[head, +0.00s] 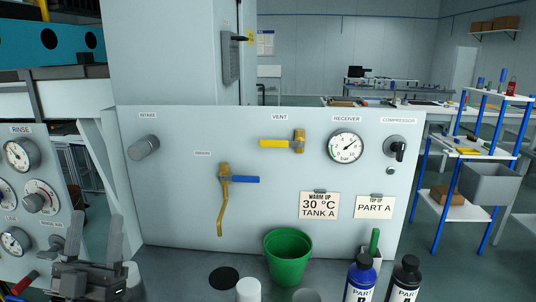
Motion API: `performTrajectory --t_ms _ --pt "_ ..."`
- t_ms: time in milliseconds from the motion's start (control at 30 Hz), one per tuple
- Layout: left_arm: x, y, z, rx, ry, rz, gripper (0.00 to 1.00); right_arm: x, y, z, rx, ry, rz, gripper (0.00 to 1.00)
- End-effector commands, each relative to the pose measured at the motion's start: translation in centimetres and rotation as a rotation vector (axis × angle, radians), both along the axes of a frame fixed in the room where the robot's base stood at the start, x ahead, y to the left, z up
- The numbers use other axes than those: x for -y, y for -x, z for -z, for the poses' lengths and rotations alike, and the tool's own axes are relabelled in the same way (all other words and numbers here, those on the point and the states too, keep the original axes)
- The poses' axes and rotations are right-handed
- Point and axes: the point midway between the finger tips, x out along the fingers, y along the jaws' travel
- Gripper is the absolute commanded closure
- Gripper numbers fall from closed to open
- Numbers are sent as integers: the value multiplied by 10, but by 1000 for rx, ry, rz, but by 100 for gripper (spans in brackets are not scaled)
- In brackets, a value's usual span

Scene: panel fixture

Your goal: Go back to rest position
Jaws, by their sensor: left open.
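My left gripper (96,232) is at the lower left of the head view, with its two dark fingers pointing up and apart. It is open and empty, in front of the gap between the rinse panel and the main panel. The main panel (270,215) stands in the middle, apart from the gripper. My right gripper is not in view.
A green bucket (287,262) stands before the panel. Bottles with blue (361,275) and black (405,277) caps stand to its right. A white cap (248,289) shows at the bottom edge. The rinse panel (25,250) is at left. A blue-legged shelf (455,200) is at right.

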Motion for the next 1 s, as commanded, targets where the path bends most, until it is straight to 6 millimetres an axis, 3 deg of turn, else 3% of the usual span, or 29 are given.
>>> performTrajectory --t_ms 267,367,567,767,900,1000 --pt "19 -12 50 -262 -94 22 39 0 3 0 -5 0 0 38" --pt "27 -14 81 -414 -138 29 39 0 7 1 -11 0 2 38" --pt "36 -4 169 -817 -221 27 39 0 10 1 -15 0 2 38" --pt "29 36 258 -1239 -255 -10 39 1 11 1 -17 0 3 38" --pt "17 84 312 -1539 -248 -56 39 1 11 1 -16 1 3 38" --pt "9 122 342 -1733 -226 -96 39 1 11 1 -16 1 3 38"
